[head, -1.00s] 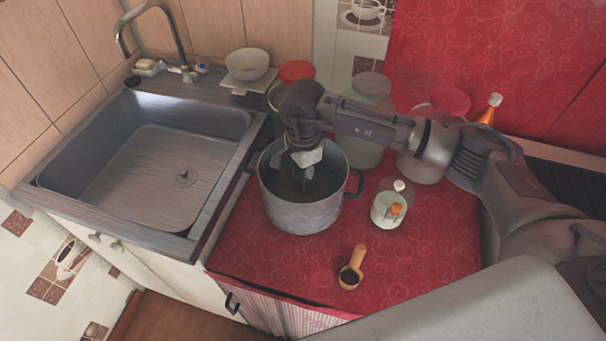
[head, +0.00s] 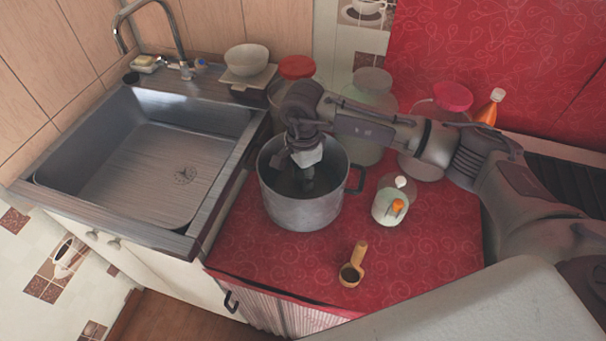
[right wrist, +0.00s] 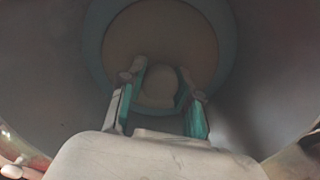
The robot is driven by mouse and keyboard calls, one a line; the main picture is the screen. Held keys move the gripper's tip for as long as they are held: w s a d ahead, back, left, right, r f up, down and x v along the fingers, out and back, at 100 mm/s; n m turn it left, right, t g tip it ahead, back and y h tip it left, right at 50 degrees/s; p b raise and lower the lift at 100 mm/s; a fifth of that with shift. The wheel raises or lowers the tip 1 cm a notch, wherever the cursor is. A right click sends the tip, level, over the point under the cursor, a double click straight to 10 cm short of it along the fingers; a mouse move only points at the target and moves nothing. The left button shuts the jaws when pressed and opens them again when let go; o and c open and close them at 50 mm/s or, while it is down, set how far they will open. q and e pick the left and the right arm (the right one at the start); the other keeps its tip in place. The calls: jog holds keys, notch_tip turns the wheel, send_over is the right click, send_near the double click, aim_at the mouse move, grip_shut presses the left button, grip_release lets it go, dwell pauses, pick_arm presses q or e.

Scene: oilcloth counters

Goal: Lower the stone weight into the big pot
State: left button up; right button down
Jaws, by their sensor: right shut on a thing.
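The big pot (head: 304,212) is grey metal and stands open on the red counter in the head view. My right gripper (head: 307,183) points down inside its mouth. In the right wrist view, my right gripper (right wrist: 160,84) is shut on a pale rounded piece of the stone weight (right wrist: 158,88) between its teal pads. A tan disc shows beyond that piece, inside a blue-grey ring; I cannot tell whether the disc is part of the weight or whether it touches the pot's bottom. The head view hides the weight. My left gripper is not in view.
Lidded jars (head: 372,92) stand behind. The sink (head: 150,160) is at left. The counter's front right is clear.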

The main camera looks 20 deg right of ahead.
jog(key=c, duration=0.7)
grip_release()
jog(key=shift+s, duration=0.1)
notch_tip(320, 180, up, 12)
jog(key=shift+r, duration=0.1)
